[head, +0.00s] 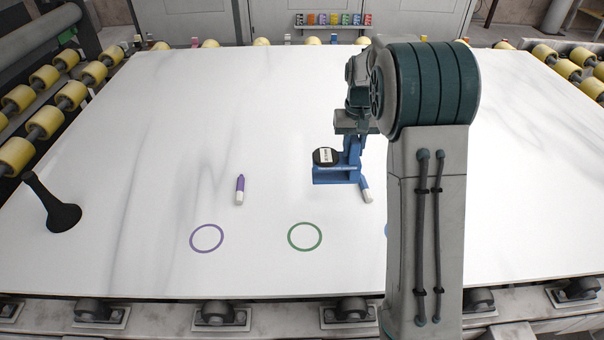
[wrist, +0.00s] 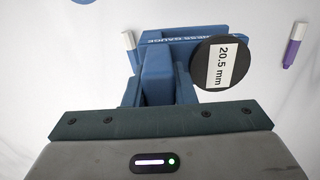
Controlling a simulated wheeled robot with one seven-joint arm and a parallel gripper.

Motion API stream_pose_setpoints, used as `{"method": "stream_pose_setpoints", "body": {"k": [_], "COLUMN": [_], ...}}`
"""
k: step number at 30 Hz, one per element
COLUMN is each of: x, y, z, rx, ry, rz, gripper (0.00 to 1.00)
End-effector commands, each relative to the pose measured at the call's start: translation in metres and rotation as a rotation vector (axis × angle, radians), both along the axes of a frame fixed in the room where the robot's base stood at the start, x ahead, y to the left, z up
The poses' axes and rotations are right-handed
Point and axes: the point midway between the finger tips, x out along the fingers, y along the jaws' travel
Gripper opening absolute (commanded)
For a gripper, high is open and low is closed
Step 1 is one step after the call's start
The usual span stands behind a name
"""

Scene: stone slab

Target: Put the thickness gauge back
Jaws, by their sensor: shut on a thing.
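The thickness gauge (head: 335,177) is a blue frame with a round black dial and a white label. It is over the white slab, right of the middle in the head view. My gripper (head: 352,142) is shut on it from above. In the wrist view the gauge (wrist: 208,68) lies across the jaws (wrist: 162,72), its label reading 20.5 mm. Whether it touches the slab I cannot tell. The far side of the jaws is hidden.
The white slab (head: 130,150) carries a purple marker (head: 240,188), a blue-and-white marker (head: 366,191) close beside the gauge, a purple ring (head: 206,238), a green ring (head: 305,237) and a blue ring (head: 387,230) mostly behind my arm. A black flared-base object (head: 62,216) stands at left.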

Motion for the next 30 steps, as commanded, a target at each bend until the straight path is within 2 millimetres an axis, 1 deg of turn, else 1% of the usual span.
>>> {"method": "stream_pose_setpoints", "body": {"k": [4, 9, 15, 18, 21, 26, 29, 30], "x": [0.011, 0.03, 0.051, 0.058, 0.062, 0.063, 0.062, 0.062], "y": [0.02, 0.051, 0.081, 0.09, 0.096, 0.098, 0.097, 0.097], "z": [-0.009, -0.031, -0.053, -0.061, -0.066, -0.072, -0.083, -0.089], "rx": [0.001, -0.001, 0.0, 0.0, 0.0, 0.0, 0.0, -0.001], "ry": [0.001, 0.002, 0.0, -0.002, -0.002, 0.0, 0.001, 0.003], "rz": [0.009, 0.011, 0.007, 0.004, 0.002, 0.001, 0.001, 0.001], "gripper": [0.01, 0.01, 0.01, 0.01, 0.01, 0.01, 0.01, 0.01]}}
